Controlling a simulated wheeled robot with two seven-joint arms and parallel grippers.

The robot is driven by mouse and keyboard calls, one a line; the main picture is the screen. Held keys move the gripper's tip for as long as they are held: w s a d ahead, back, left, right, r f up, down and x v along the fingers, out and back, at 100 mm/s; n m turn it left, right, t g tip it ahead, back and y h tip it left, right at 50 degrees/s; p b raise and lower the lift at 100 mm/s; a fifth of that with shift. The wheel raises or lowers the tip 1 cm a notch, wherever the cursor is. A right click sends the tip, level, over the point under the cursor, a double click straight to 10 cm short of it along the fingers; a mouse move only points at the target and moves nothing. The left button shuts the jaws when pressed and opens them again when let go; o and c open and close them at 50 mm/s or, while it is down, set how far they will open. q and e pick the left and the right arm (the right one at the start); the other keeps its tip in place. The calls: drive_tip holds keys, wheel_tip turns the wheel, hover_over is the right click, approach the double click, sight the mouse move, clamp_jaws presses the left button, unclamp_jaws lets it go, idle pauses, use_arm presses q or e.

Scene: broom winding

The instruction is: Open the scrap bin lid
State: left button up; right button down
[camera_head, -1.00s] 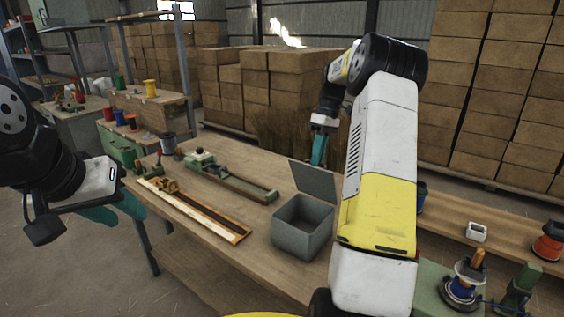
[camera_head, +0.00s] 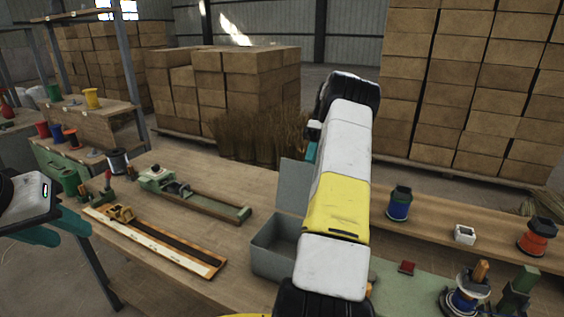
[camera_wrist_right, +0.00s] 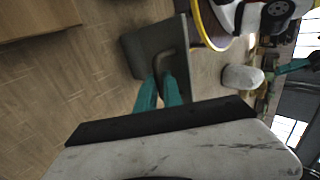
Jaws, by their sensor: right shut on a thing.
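The scrap bin (camera_head: 268,257) is a grey open-topped box on the workbench. Its grey lid (camera_head: 291,187) stands raised at the back edge, and my right arm covers the right part of both. In the right wrist view, the dark grey lid (camera_wrist_right: 147,48) carries a bar handle. My right gripper (camera_wrist_right: 162,84) has its teal fingers shut on that lid handle (camera_wrist_right: 166,58). In the head view only a sliver of teal shows beside the arm. My left gripper (camera_head: 58,230) is at the left edge, its teal fingers apart and empty, away from the bin.
A wooden tray with a dark strip (camera_head: 160,245) and a green clamp fixture (camera_head: 205,195) lie left of the bin. Straw bundles (camera_head: 262,138) stand behind the bench.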

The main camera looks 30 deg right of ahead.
drive_tip(key=shift+w+d+f, duration=0.15)
drive_tip(key=shift+d+f, duration=0.15)
drive_tip(key=shift+d, duration=0.15)
drive_tip(key=c, duration=1.5)
unclamp_jaws()
drive_tip(key=shift+w+d, duration=0.15)
drive_tip(key=shift+a+r, duration=0.1)
drive_tip(key=shift+a, duration=0.15)
